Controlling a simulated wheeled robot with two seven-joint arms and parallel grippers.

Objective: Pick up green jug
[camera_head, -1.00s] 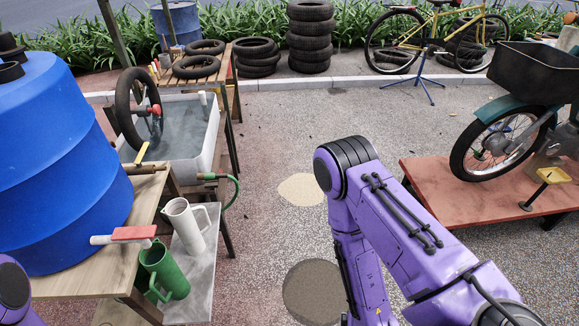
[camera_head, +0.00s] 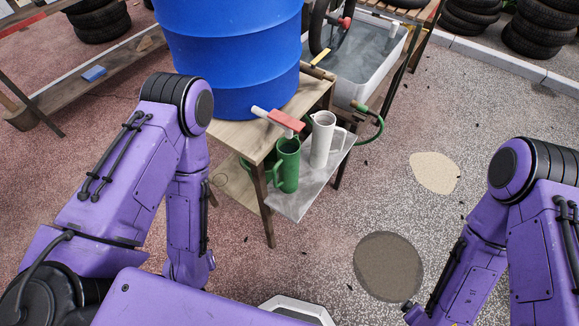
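The green jug (camera_head: 289,166) stands upright on the grey lower shelf (camera_head: 300,204) of the small stand, near the picture's middle. A white spout with a red lever (camera_head: 286,120) juts from the blue barrel just above the green jug. My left arm comes in from the left and bends down short of the stand. My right arm is at the right edge, well away from the jugs. Neither gripper shows.
The blue barrel (camera_head: 236,50) stands on the wooden stand top (camera_head: 236,136). A water tub (camera_head: 370,60) is behind the jugs, with a green hose (camera_head: 378,128) beside it. A wooden bench (camera_head: 125,62) is at upper left.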

